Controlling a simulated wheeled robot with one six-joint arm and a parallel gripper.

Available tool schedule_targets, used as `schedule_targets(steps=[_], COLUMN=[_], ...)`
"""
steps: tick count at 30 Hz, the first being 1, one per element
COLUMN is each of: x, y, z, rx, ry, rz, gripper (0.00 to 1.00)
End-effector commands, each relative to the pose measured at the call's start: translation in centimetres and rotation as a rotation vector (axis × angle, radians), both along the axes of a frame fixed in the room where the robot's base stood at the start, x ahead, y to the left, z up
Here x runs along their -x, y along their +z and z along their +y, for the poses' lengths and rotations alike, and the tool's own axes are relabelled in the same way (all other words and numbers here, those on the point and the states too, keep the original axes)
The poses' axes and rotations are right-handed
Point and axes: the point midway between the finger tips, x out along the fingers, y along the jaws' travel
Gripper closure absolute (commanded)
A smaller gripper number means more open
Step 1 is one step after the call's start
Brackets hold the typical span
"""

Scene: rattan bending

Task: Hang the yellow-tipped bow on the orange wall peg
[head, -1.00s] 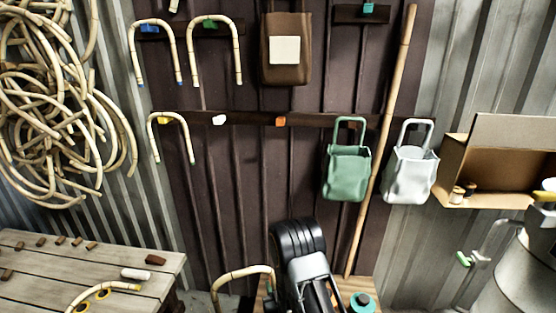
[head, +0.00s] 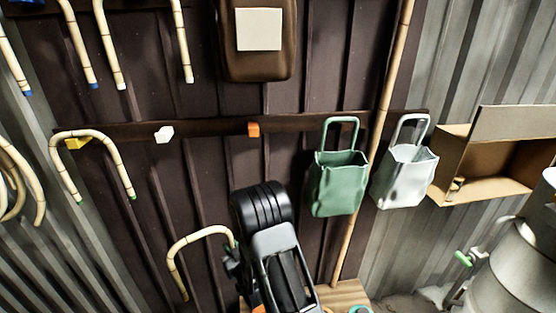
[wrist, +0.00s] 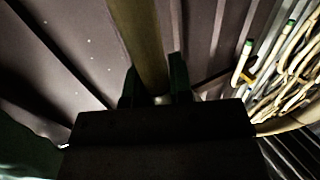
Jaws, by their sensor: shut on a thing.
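The held bow (head: 187,246) is a pale, jointed rattan hook left of my arm in the head view. Its free leg hangs down and ends in a small tip that looks yellowish. My gripper (head: 232,260) is shut on its right leg. In the wrist view the bow (wrist: 138,40) runs up from between the green-sided jaws (wrist: 158,92). The orange peg (head: 253,129) sticks out of the dark rail, bare, above and slightly right of the bow. The bow is below the rail, clear of the peg. The tip inside the jaws is hidden.
On the same rail, a green-tipped bow (head: 92,140) hangs on the yellow peg (head: 76,143), and the white peg (head: 164,134) is bare. A green bag (head: 338,185) and a white bag (head: 404,178) hang at right. A brown bag (head: 258,40) hangs above. A long pole (head: 383,110) leans nearby.

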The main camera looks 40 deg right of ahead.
Motion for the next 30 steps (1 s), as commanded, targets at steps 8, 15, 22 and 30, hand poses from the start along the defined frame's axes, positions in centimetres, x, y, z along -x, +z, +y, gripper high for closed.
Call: schedule_targets(steps=[8, 15, 22, 30], x=[-1.3, 1.3, 3.5, 3.5], y=[14.1, 22.5, 26.4, 27.2], z=[-8.9, -14.7, -17.5, -18.5], rx=[-0.007, -0.018, -0.027, -0.031], ry=[-0.053, -0.137, -0.204, -0.223], rz=[-0.012, -0.006, -0.002, 0.001], gripper=[1.0, 1.0, 1.0, 1.0])
